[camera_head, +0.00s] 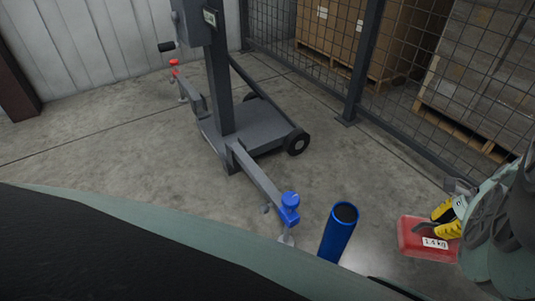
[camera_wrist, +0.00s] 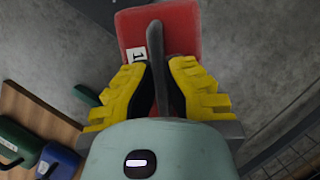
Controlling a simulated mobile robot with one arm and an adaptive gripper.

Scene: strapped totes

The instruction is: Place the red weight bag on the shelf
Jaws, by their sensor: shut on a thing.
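The red weight bag (camera_head: 414,240) has a white weight label and hangs at the lower right of the head view. In the wrist view the bag (camera_wrist: 185,30) is at the top, with a dark strap or handle running along its middle. My gripper (camera_head: 441,223) has yellow fingers shut on the dark handle. In the wrist view the fingers of my gripper (camera_wrist: 160,85) close on it from both sides. The bag appears to be held above the concrete floor. I cannot make out a shelf for certain in either view.
The wrist view shows a wooden surface (camera_wrist: 32,122) at lower left, with a green item (camera_wrist: 16,140) and a blue item (camera_wrist: 58,162). A grey wheeled lifter (camera_head: 250,137) stands ahead, near a mesh fence (camera_head: 358,62). A blue cylinder (camera_head: 337,236) stands left of the bag.

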